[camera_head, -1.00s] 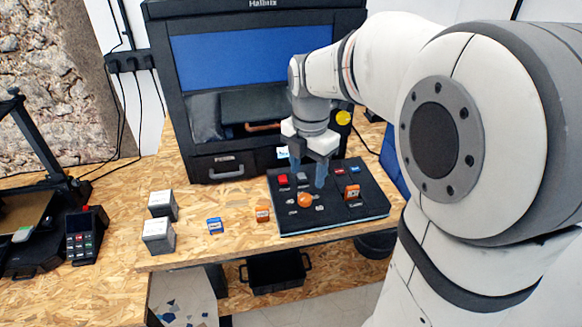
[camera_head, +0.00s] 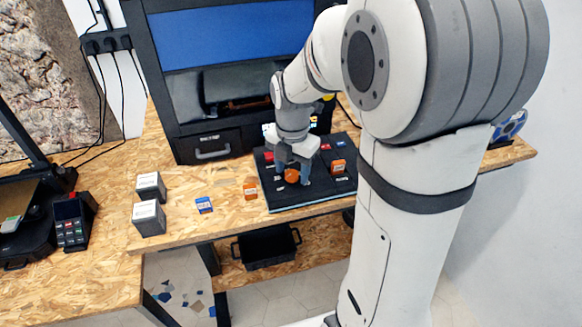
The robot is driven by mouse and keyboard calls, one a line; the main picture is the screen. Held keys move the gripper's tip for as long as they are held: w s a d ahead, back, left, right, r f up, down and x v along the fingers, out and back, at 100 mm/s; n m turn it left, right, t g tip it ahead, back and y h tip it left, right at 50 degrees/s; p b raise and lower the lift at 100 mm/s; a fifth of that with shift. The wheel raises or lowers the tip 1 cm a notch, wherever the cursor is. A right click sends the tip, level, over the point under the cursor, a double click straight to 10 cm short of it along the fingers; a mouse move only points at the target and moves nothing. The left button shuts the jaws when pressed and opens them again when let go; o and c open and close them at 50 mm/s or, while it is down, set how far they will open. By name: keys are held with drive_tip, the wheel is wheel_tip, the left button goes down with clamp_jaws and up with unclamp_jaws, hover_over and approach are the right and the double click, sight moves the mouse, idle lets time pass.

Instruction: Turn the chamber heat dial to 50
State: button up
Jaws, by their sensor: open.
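The black control panel (camera_head: 283,203) lies on the wooden bench in front of the large printer. A round orange dial (camera_head: 291,176) sits on it, toward the front left of the panel. My gripper (camera_head: 293,175) points down over the panel, open, with its blue-grey fingers on either side of the orange dial. I cannot tell whether the fingers touch it. The dial's scale marks are too small to read, and the gripper hides part of the panel behind the dial.
An orange block (camera_head: 337,166) and a red button (camera_head: 325,146) are right of my gripper on the panel. The printer (camera_head: 228,146) rises behind.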

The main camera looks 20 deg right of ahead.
drive_tip(key=shift+c, duration=0.3)
drive_tip(key=c, duration=0.9)
